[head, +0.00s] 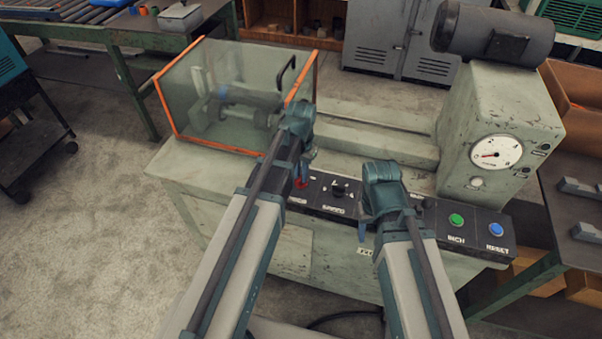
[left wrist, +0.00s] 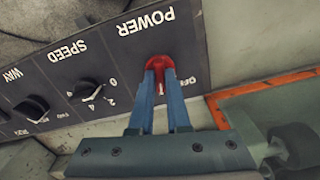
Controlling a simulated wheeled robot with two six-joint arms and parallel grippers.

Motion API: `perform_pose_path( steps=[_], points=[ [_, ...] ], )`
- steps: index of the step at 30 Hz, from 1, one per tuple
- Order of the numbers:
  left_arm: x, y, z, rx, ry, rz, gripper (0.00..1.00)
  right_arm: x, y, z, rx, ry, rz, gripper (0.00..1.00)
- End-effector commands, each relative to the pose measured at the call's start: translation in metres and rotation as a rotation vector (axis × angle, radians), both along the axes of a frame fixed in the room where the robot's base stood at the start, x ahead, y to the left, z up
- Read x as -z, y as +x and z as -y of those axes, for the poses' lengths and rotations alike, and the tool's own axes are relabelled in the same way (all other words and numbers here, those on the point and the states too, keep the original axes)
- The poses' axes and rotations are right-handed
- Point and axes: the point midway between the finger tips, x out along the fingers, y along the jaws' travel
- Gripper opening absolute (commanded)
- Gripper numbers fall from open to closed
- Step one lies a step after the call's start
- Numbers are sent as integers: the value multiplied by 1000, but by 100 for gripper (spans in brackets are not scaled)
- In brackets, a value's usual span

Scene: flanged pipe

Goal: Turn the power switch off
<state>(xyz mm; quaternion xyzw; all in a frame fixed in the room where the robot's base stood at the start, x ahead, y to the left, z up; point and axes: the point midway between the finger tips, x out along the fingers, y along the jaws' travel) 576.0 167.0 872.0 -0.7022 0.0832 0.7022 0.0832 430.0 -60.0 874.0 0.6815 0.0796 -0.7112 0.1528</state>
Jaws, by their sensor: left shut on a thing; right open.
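The red power switch (left wrist: 159,65) sits on the dark control panel (left wrist: 120,65) under the word POWER in the left wrist view. My left gripper (left wrist: 160,75) is shut on the red switch, with a blue finger on each side of it. Beside the switch is lettering partly hidden by a finger. In the head view the red switch (head: 301,183) shows just below my left gripper (head: 303,172). My right gripper (head: 362,230) is in front of the panel, apart from the knobs, and its arm hides part of the panel.
A speed knob (head: 339,190) sits right of the switch. A green button (head: 456,220) and a blue button (head: 496,229) are further right. A clear guard box with an orange frame (head: 166,112) stands behind the left gripper. A round gauge (head: 496,152) is at the right.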

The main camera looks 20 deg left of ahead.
Motion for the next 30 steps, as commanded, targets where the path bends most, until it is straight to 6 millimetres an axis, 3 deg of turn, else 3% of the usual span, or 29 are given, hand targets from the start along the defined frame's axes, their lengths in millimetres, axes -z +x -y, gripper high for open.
perform_pose_path(
  steps=[18,30],
  points=[
    [0,0,0,-581,0,0,0,0,0,0,0,0,0,50],
    [0,0,0,-873,0,0,0,0,0,0,0,0,0,50]
  ],
)
